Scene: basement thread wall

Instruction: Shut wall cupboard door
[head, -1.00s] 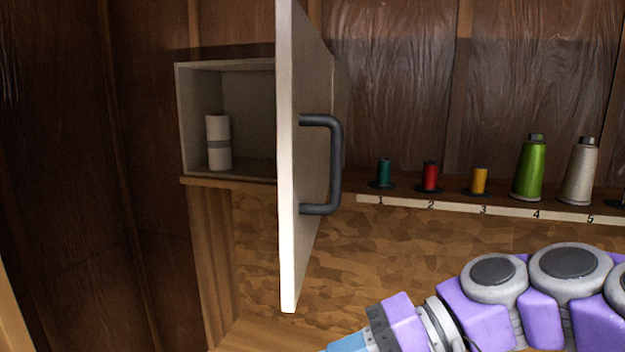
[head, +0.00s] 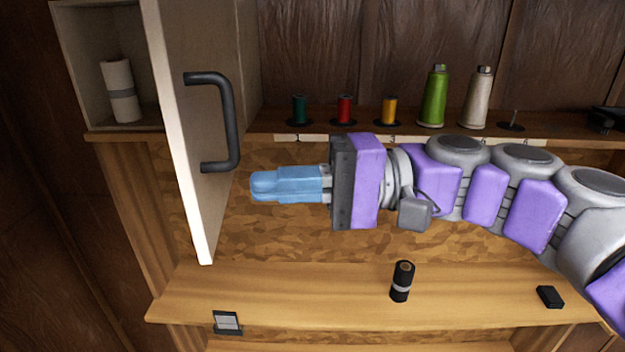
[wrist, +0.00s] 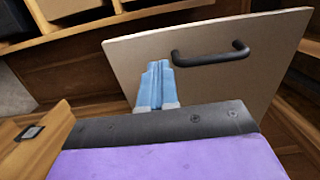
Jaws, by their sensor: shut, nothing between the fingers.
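The cupboard door (head: 185,135) stands open at the left of the head view, swung out toward me and seen nearly edge-on. Its dark bar handle (head: 231,125) is on the face turned to the right. The pale wall cupboard (head: 88,60) behind it is open at the left. My gripper (head: 254,187), with blue fingers, is shut and empty, just right of the door and a little below the handle. In the wrist view the fingers (wrist: 158,68) lie in front of the door face (wrist: 130,55), left of the handle (wrist: 212,58). I cannot tell whether they touch the door.
A white roll (head: 121,90) stands inside the cupboard. Several thread spools, including a green cone (head: 434,98), stand on the shelf at the back.

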